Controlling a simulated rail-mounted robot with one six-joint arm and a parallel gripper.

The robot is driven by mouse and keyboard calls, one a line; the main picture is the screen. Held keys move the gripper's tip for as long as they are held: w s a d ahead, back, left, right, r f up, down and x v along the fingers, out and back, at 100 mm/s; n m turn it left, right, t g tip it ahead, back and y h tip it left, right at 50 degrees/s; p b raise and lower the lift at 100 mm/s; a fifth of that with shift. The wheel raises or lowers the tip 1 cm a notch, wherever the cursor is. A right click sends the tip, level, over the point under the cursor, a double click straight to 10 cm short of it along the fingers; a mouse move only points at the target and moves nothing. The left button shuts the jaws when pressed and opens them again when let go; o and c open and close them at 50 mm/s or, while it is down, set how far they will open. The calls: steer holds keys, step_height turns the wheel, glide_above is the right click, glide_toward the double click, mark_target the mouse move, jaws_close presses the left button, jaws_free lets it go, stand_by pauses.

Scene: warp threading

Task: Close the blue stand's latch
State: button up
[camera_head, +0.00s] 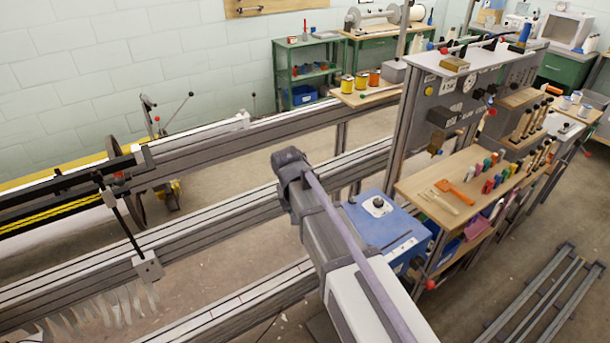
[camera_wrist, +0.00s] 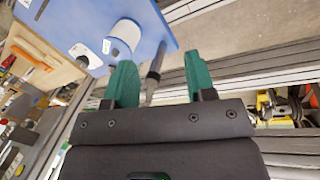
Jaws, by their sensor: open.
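The blue stand (camera_head: 400,222) is a box with a flat top, beside my arm in the head view. A white fitting with a dark knob (camera_head: 377,205) is on its top. In the wrist view the blue stand (camera_wrist: 90,13) fills the upper left, with a white cylinder (camera_wrist: 124,36) at its edge. A dark rod with a pointed light tip (camera_wrist: 154,74) shows between my fingers; I cannot tell whether it is the latch. My gripper (camera_wrist: 164,70) has two green fingers, spread apart with no visible grip on the rod. The fingers are hidden in the head view.
Long grey rails (camera_head: 215,215) run across the left and middle. A wooden bench (camera_head: 500,175) with coloured clips and an orange tool stands right of the blue stand. A tall grey panel (camera_head: 445,105) rises behind it.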

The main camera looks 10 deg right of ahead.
steer(key=w+a+m+h, duration=0.1)
steer(key=w+a, duration=0.1)
steer(key=w, duration=0.2)
steer(key=w+a+r+h, duration=0.1)
steer(key=w+a, duration=0.2)
steer(key=w, duration=0.2)
steer(key=w+a+r+m+t+h, duration=0.1)
steer(key=w+a, duration=0.2)
steer(key=w, duration=0.2)
steer(key=shift+a+r+m, duration=0.2)
steer(key=shift+m, duration=0.1)
steer(key=shift+c, duration=1.4)
steer(key=w, duration=0.1)
steer(key=w+m+h, duration=0.1)
steer(key=w, duration=0.1)
steer(key=w+a+r+m, duration=0.1)
steer(key=shift+w+h, duration=0.25)
steer(key=shift+h, duration=0.05)
steer(key=shift+c, duration=0.8)
steer(key=shift+w+d+r+m+h, duration=0.3)
steer(key=shift+w+d+m, duration=0.1)
steer(key=shift+m, duration=0.6)
steer(key=shift+c, duration=0.8)
steer(key=shift+s+d+r+m+t, duration=0.1)
steer(key=shift+s+d+m+t, duration=0.2)
steer(key=shift+m, duration=0.1)
steer(key=shift+c, duration=0.7)
steer(key=shift+s+r, duration=0.1)
jaws_close()
